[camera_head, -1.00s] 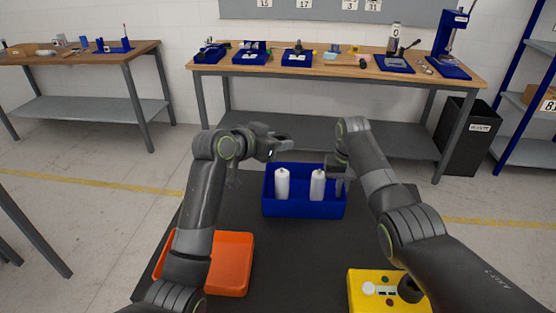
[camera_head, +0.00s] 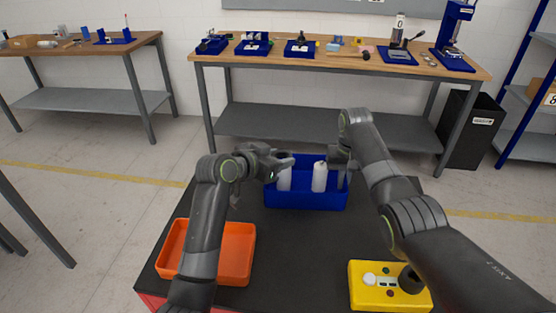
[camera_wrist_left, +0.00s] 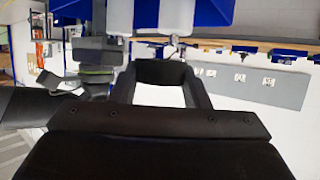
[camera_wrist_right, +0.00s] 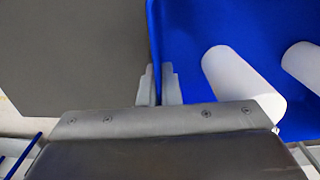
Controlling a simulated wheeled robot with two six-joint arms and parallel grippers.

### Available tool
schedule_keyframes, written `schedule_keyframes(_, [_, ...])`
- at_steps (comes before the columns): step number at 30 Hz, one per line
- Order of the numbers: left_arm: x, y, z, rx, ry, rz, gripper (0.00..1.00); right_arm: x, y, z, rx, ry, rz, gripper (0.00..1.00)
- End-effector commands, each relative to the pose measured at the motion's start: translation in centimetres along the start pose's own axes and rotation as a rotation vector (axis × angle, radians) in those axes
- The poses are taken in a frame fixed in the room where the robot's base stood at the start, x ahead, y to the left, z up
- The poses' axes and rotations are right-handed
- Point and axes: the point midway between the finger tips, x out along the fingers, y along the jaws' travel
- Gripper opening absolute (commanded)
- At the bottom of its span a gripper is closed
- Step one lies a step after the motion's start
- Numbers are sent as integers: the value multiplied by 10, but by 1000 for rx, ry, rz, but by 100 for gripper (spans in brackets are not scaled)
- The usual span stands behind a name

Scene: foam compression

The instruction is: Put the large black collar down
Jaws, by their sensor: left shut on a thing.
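My left gripper (camera_head: 284,165) is shut on the large black collar (camera_wrist_left: 163,73), a dark piece between its fingers in the left wrist view. In the head view it is at the left side of the blue bin (camera_head: 307,198), by the top of the left white bottle (camera_head: 285,181). I cannot tell whether the collar touches the bottle. A second white bottle (camera_head: 319,178) stands to the right in the bin. My right gripper (camera_wrist_right: 159,88) is at the bin's wall, with a narrow gap between its fingers.
An orange tray (camera_head: 237,277) lies at the left of the dark tabletop (camera_head: 300,250). A yellow box with buttons (camera_head: 365,300) is at the front right. The middle of the tabletop is clear. A wooden workbench (camera_head: 290,61) with blue fixtures stands behind.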

Motion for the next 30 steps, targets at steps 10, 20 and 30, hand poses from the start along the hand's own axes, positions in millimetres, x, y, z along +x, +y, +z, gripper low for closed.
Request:
schedule_keyframes(10, [3, 0, 7, 1, 1, 0, 16, 0, 0, 0, 0, 1, 0, 0])
schedule_keyframes(20, [7, 0, 17, 1, -1, 0, 16, -1, 0, 0, 0, 1, 0, 0])
schedule_keyframes(30, [7, 0, 17, 1, 1, -1, 64, 0, 0, 0, 0, 1, 0, 0])
